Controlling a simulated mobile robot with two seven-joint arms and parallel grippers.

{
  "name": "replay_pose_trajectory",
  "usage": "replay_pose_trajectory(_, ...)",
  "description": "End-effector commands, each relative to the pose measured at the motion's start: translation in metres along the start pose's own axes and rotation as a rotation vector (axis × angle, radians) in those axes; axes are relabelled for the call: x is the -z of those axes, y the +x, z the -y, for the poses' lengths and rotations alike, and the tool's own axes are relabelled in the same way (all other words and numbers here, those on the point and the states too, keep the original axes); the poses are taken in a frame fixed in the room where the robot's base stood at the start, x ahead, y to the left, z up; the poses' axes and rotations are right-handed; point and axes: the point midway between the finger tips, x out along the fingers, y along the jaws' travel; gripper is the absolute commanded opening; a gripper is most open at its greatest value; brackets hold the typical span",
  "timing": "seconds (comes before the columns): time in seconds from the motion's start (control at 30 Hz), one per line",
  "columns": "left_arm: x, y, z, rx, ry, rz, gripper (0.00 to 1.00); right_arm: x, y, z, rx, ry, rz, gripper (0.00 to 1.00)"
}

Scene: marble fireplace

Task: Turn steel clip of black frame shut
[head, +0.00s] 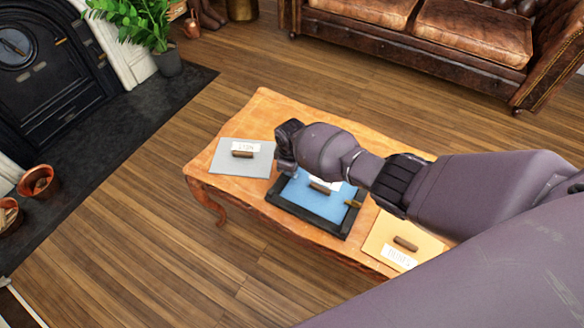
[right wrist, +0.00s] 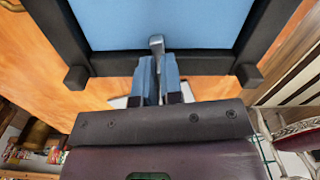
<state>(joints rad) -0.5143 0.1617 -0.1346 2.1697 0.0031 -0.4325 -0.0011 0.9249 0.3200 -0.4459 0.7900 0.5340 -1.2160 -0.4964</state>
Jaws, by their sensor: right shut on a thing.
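The black frame (head: 308,216) lies on the wooden table with a blue panel (head: 328,205) in it. In the right wrist view the frame (right wrist: 165,63) and blue panel (right wrist: 150,20) fill the top. The steel clip (right wrist: 156,44) stands at the middle of the frame's near bar there, its upper end reaching over the panel's edge. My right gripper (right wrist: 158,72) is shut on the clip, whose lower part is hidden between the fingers. In the head view my right gripper (head: 286,160) is at the frame's far-left side and hides the clip. My left gripper is not in view.
A brass-coloured piece (head: 352,203) sits at the frame's right side. A grey board (head: 228,160) lies left on the table (head: 265,112), a yellow board (head: 385,232) right, both with handles and labels. A leather sofa (head: 450,40) stands behind.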

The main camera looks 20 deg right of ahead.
Motion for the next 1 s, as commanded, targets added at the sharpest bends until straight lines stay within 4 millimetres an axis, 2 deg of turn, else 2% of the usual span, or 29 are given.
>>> replay_pose_trajectory(0.33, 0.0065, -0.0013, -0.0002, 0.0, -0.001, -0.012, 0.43, 0.0007, -0.0011, 0.0017, -0.001, 0.151, -0.001, 0.0)
replay_pose_trajectory(0.9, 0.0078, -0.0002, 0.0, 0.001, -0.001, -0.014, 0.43, 0.0004, -0.0004, 0.0018, -0.001, 0.181, -0.001, 0.0)
replay_pose_trajectory(0.93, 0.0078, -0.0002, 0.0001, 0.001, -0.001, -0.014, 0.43, 0.0004, -0.0004, 0.0018, -0.001, 0.181, -0.001, 0.1)
replay_pose_trajectory(1.0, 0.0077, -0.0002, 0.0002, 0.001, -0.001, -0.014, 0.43, 0.0004, -0.0004, 0.0018, -0.001, 0.181, -0.001, 0.21)
